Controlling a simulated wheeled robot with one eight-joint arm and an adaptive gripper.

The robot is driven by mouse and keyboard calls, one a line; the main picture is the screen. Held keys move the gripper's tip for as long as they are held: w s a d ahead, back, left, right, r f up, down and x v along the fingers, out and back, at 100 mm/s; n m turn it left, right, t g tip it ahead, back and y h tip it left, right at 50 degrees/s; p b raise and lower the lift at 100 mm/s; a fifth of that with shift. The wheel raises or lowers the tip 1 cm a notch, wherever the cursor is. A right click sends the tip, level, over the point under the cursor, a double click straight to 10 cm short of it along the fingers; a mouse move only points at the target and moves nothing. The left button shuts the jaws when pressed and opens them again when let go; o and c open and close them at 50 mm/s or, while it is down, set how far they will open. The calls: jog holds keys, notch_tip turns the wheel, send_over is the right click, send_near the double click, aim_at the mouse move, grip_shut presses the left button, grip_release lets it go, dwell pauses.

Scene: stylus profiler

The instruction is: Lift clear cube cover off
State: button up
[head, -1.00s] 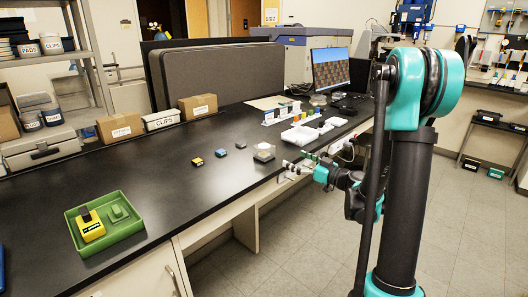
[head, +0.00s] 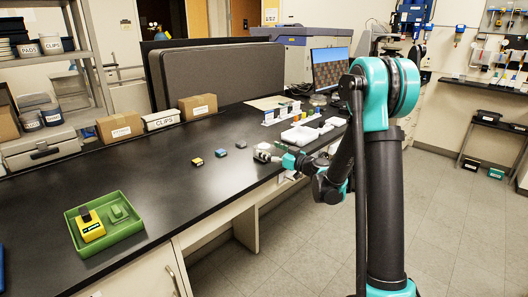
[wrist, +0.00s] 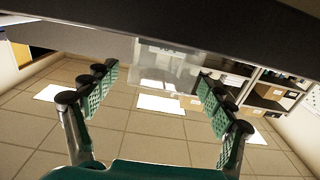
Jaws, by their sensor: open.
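The clear cube cover (head: 263,148) stands on the black bench near its front edge, over a pale object that is hard to make out. In the wrist view a see-through boxy shape, which looks like the cover (wrist: 160,66), lies between and beyond my fingertips. My gripper (head: 275,157) is right beside the cover at its front right side in the head view and partly overlaps it. In the wrist view my gripper (wrist: 157,82) is open, with one green padded finger on each side. I cannot tell whether either finger touches the cover.
A white tray (head: 298,136) and a row of small coloured items stand behind the cover. Small yellow (head: 196,162), blue (head: 221,152) and grey (head: 241,144) blocks lie to its left. A green tray (head: 128,232) is at the near left. The bench between is clear.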

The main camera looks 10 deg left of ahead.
aim_at(264, 146)
jog(key=x, duration=0.3)
jog(key=c, duration=1.1)
jog(key=shift+r, duration=0.1)
jog(key=shift+c, duration=0.2)
notch_tip(264, 146, up, 20)
